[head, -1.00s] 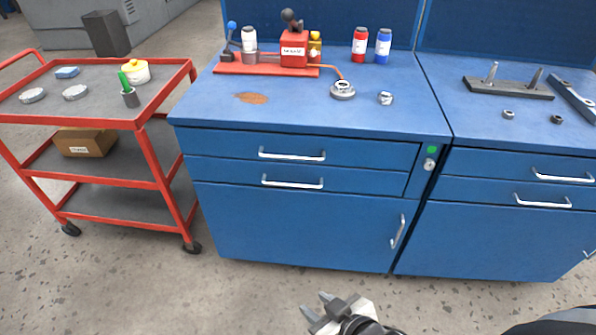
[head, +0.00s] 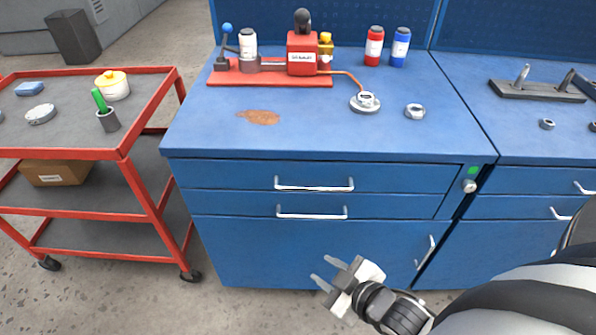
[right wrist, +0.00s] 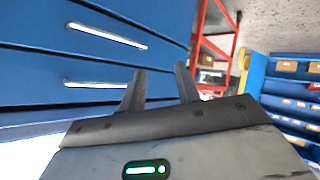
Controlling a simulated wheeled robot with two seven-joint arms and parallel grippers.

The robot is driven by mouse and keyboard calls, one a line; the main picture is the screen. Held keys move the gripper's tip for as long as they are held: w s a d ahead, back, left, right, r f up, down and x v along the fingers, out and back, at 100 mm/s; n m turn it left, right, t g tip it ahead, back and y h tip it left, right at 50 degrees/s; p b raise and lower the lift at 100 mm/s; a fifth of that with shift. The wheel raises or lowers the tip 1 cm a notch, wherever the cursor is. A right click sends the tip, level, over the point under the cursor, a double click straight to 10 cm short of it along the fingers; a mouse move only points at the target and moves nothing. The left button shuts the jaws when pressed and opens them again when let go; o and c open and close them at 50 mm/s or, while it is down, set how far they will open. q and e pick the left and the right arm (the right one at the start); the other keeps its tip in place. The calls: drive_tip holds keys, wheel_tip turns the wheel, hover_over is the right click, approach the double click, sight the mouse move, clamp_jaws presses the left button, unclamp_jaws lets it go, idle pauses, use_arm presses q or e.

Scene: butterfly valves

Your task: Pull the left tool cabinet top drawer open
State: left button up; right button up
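The left blue tool cabinet (head: 240,235) stands in the middle of the head view. Its top drawer (head: 232,175) is shut and has a silver bar handle (head: 314,186). The second drawer (head: 230,203) below is also shut, with its own handle (head: 312,214). My right gripper (head: 322,272) is open and empty, in front of the cabinet door and lower than both drawer handles. In the right wrist view its two fingers (right wrist: 160,88) are spread apart, with two silver handles to their left. My left gripper is not in view.
A red cart (head: 120,153) stands to the left. A second blue cabinet (head: 520,185) adjoins on the right. The door handle (head: 425,252) sticks out near my right gripper.

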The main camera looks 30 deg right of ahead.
drive_tip(key=w+d+n+t+b, duration=0.2)
drive_tip(key=d+n, duration=0.3)
drive_tip(key=d, duration=0.1)
drive_tip(key=n+t+y+b, duration=0.2)
drive_tip(key=n, duration=0.6)
approach(311, 188)
drive_tip(key=x, duration=1)
drive_tip(key=shift+d+f, duration=0.1)
drive_tip(key=shift+f, duration=0.2)
clamp_jaws()
